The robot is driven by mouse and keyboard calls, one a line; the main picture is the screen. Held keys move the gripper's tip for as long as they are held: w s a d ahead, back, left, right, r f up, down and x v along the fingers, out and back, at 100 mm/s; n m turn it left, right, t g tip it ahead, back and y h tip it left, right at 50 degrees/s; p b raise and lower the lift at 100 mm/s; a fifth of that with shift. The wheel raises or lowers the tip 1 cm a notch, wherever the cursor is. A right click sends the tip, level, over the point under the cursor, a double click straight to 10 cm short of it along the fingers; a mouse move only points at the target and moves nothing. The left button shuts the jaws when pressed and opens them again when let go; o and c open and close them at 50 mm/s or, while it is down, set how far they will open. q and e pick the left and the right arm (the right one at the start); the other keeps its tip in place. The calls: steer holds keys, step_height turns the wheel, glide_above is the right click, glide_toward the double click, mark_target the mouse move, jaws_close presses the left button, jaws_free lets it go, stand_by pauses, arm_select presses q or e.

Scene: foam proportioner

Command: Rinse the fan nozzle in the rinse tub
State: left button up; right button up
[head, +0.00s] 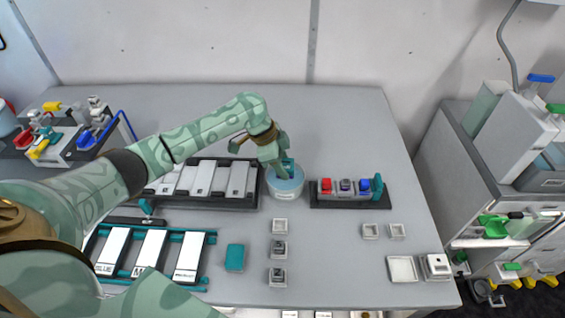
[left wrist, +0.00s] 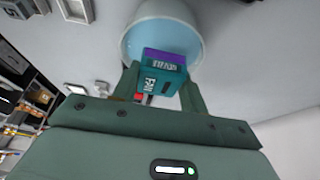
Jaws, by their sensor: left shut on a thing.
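The rinse tub (head: 287,190) is a round, pale blue-grey tub near the middle of the table. In the left wrist view the tub (left wrist: 135,40) lies right in front of my fingers, with a light blue inside. My left gripper (head: 282,160) points down at the tub's mouth. It is shut on the fan nozzle (left wrist: 160,72), a teal block with a purple end and lettering on its side. The nozzle's purple end is at or inside the tub's opening; its exact depth I cannot tell. My right gripper is not in view.
A dark rack with red, dark and blue pieces (head: 345,187) stands right of the tub. A rack of grey-white panels (head: 203,180) is close on the left. Small square trays (head: 279,226) and a teal block (head: 235,257) lie nearer. The table behind the tub is clear.

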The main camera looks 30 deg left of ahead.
arm_select(q)
step_height(320, 180, down, 2)
steer(key=shift+f+b, duration=0.1)
steer(key=shift+b, duration=0.3)
steer(key=shift+f+b, duration=0.7)
steer(key=shift+f, duration=0.75)
steer(key=shift+w, duration=0.1)
steer(key=shift+w+a, duration=0.1)
steer(key=shift+w, duration=0.2)
steer(key=shift+s+r, duration=0.1)
steer(key=shift+s+p, duration=0.3)
steer(key=shift+p, duration=0.35)
steer(key=shift+s+d+p, duration=0.3)
steer(key=shift+s+p, duration=0.05)
steer(key=shift+p, duration=0.1)
